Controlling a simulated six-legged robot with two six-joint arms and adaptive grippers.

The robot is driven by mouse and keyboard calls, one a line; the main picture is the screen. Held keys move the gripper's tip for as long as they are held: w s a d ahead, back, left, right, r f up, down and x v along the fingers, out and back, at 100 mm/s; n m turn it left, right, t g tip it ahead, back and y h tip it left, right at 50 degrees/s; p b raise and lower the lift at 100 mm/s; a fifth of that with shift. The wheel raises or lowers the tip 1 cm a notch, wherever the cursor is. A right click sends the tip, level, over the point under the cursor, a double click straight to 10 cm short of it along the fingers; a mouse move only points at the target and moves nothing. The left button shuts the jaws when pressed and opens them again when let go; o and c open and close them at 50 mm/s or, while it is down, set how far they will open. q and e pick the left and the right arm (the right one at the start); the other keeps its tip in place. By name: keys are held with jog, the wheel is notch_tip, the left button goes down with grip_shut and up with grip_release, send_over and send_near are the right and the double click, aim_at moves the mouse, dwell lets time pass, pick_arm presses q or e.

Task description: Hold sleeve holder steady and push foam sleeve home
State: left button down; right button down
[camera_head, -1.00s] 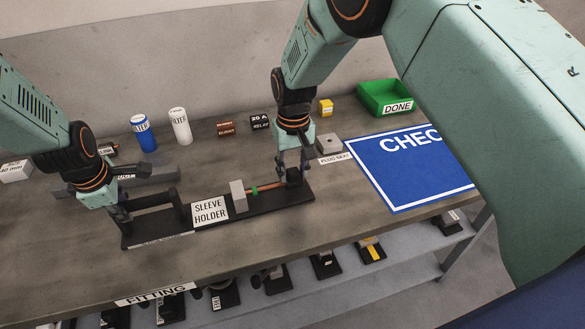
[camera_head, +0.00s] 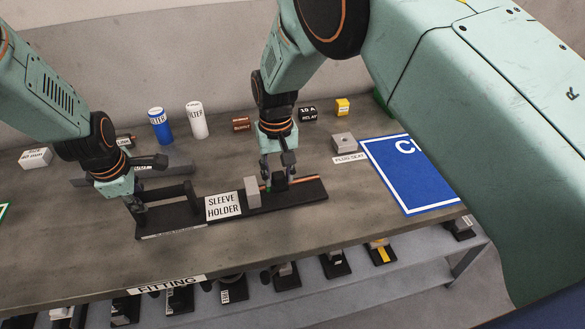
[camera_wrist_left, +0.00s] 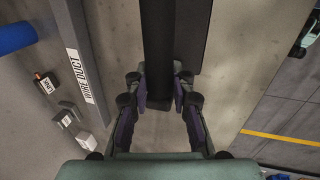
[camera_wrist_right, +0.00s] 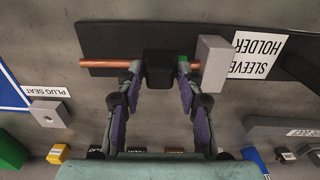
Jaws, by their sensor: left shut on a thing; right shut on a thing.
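The black sleeve holder (camera_head: 312,193) lies on the bench, with a white label (camera_head: 223,206) and an upright grey block (camera_head: 252,191). My left gripper (camera_head: 138,202) is shut on the holder's raised black bar at its left end; the bar (camera_wrist_left: 159,50) runs between the fingers in the left wrist view. A copper tube (camera_wrist_right: 105,64) runs out from the block. The black foam sleeve (camera_wrist_right: 159,70) is around the tube, and my right gripper (camera_wrist_right: 158,95) is shut on it. A green band (camera_wrist_right: 183,65) shows beside the sleeve, with a short bare stretch before the block.
A grey plug seat block (camera_head: 344,143) and a blue mat (camera_head: 415,175) lie to the right. Behind stand a blue filter (camera_head: 160,126), a white filter (camera_head: 196,120), and small relay boxes (camera_head: 308,114). A wire duct (camera_wrist_left: 87,75) lies behind the bar. The front bench strip is clear.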

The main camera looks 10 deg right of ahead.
aim_at(276, 175)
jog(key=shift+a, duration=0.3)
jog(key=c, duration=1)
grip_release()
jog(key=shift+c, duration=0.2)
jog(key=shift+d+r, duration=0.1)
jog(key=shift+r, duration=0.15)
notch_tip(276, 175, up, 12)
jog(key=shift+f, duration=0.2)
